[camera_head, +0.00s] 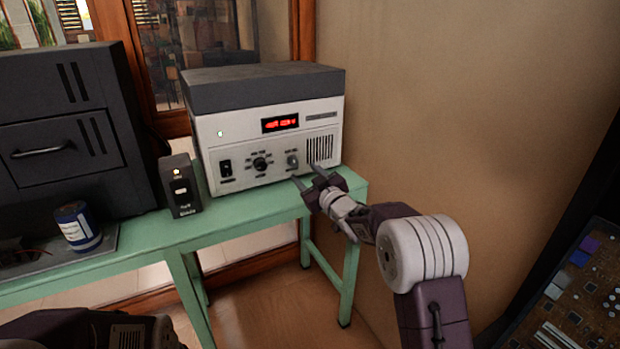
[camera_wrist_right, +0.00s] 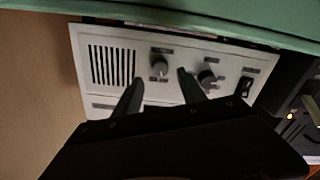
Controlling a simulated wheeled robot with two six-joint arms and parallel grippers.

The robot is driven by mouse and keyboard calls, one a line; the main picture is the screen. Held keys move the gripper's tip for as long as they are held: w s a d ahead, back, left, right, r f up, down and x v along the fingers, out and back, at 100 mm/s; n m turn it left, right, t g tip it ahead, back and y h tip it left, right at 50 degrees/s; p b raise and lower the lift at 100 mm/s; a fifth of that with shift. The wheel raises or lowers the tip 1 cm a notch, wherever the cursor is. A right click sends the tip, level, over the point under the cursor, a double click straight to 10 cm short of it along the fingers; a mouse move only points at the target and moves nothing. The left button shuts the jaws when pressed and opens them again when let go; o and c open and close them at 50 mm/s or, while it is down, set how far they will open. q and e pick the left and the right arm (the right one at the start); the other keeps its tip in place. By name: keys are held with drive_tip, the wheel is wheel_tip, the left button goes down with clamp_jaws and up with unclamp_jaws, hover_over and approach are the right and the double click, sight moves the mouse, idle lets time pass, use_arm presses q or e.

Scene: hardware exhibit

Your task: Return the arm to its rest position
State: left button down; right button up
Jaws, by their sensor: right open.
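My right arm (camera_head: 425,255) reaches in from the lower right in the head view. Its gripper (camera_head: 306,181) is open and empty, in front of the lower right part of a white instrument (camera_head: 268,112) with a grey top. In the right wrist view, the open fingers of the right gripper (camera_wrist_right: 158,84) point at the instrument's panel (camera_wrist_right: 118,40), on either side of a small knob (camera_wrist_right: 159,66). I cannot tell whether a finger touches the panel. A dark part of my own body shows at the bottom left of the head view, but no left gripper shows.
The instrument has a lit red display (camera_head: 280,123) and stands on a green table (camera_head: 240,218). A small black box (camera_head: 180,186), a blue can (camera_head: 77,227) and a dark cabinet (camera_head: 70,130) stand to its left. A circuit board (camera_head: 575,300) is at the right. Bare wall lies between.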

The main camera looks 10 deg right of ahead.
drive_tip(key=shift+v, duration=1.45)
drive_tip(key=s+r, duration=0.3)
drive_tip(key=r, duration=0.1)
drive_tip(key=s+d+f+m+g+h, duration=0.2)
drive_tip(key=s+f+m+g+h, duration=0.15)
drive_tip(key=s+f, duration=0.5)
drive_tip(key=s+d+f+m+g+h, duration=0.25)
drive_tip(key=s+f+g, duration=0.25)
drive_tip(key=s+f, duration=0.4)
drive_tip(key=s+f+m+g, duration=0.1)
drive_tip(key=s+f+g, duration=0.2)
drive_tip(key=s+f, duration=0.35)
drive_tip(key=s+f+m+g, duration=0.1)
drive_tip(key=s+f+g, duration=0.25)
drive_tip(key=s, duration=0.65)
wheel_tip(320, 180, up, 29)
drive_tip(key=g+p, duration=0.1)
drive_tip(key=p, duration=2.8)
drive_tip(key=shift+s+d+y, duration=0.3)
drive_tip(key=shift+s, duration=0.05)
